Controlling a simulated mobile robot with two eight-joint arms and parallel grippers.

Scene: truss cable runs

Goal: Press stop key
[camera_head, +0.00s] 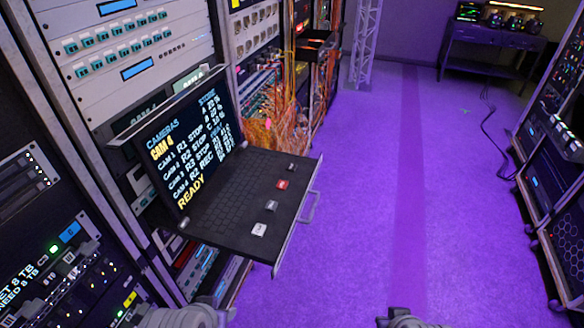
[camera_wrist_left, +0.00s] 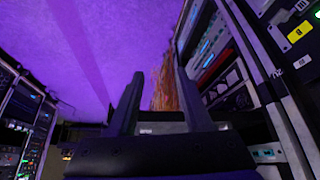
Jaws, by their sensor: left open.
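A pull-out console drawer has a black keyboard (camera_head: 235,200) and a raised screen (camera_head: 190,145). The screen lists cameras with STOP and REC states and shows READY at the bottom. Along the drawer's right side sit a small dark key (camera_head: 291,167), a red key (camera_head: 283,184), a grey key (camera_head: 271,206) and a white key (camera_head: 259,229). Their labels are too small to read, so I cannot tell which is stop. My left gripper (camera_wrist_left: 160,75) shows in the left wrist view, its two fingers apart with nothing between them. The right gripper does not show.
Equipment racks (camera_head: 140,40) line the left, with orange cables (camera_head: 270,135) beyond the drawer. More racks (camera_head: 560,150) stand at right; a table (camera_head: 490,45) is at the back.

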